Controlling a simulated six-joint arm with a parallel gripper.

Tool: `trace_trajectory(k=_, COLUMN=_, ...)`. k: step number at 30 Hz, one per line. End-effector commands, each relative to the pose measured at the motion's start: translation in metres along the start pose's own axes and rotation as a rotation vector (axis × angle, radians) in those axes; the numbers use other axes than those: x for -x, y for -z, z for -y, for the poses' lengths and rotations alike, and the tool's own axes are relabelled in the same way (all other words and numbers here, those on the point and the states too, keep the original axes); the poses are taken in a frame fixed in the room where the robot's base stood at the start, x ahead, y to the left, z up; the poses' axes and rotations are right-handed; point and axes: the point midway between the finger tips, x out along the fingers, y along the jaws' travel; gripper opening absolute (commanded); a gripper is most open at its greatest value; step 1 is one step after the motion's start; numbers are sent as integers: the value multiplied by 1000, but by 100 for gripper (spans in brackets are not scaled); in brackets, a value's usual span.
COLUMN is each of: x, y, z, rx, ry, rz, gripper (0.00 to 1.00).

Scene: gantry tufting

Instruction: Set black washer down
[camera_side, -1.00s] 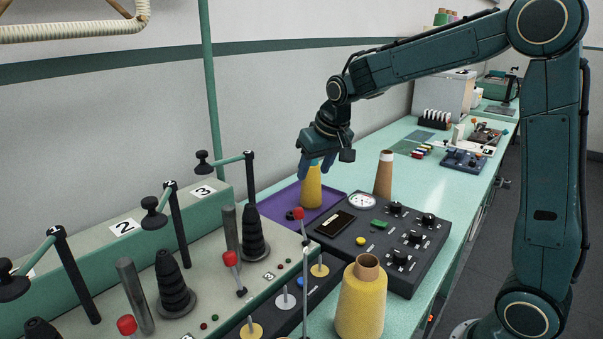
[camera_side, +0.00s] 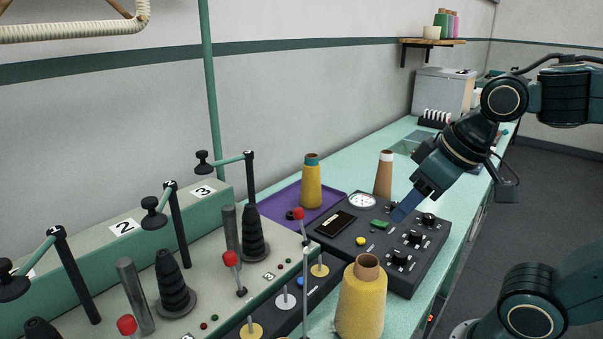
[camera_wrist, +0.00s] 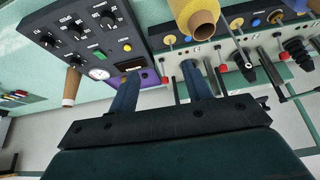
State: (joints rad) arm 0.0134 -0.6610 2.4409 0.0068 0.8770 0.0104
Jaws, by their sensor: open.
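My gripper (camera_side: 403,210) is over the control panel in the side view, pointing down and to the left. In the wrist view its two blue fingers (camera_wrist: 161,72) stand apart with nothing held between them. A small dark ring-like piece (camera_side: 290,215), possibly the black washer, is at the left part of the purple tray (camera_side: 325,200), beside a yellow cone (camera_side: 311,185). It is too small to tell if it is one washer or more. My gripper is well to the right of it.
The black control panel (camera_side: 340,248) with knobs lies below my gripper. A large yellow cone (camera_side: 360,305) stands in front, and a brown cone (camera_side: 384,178) behind. Posts with red knobs (camera_side: 231,258) and black stacked cones (camera_side: 173,285) fill the left. Free bench surface lies right of the panel.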

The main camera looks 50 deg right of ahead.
Motion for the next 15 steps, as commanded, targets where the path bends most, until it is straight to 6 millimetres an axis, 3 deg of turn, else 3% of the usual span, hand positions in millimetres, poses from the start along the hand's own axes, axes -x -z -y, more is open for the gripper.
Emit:
trace_trajectory(k=6, x=3, y=-24, z=3, rx=26, ry=10, rz=-8, gripper=49)
trace_trajectory(k=15, x=3, y=-26, z=3, rx=28, ry=11, rz=-6, gripper=49)
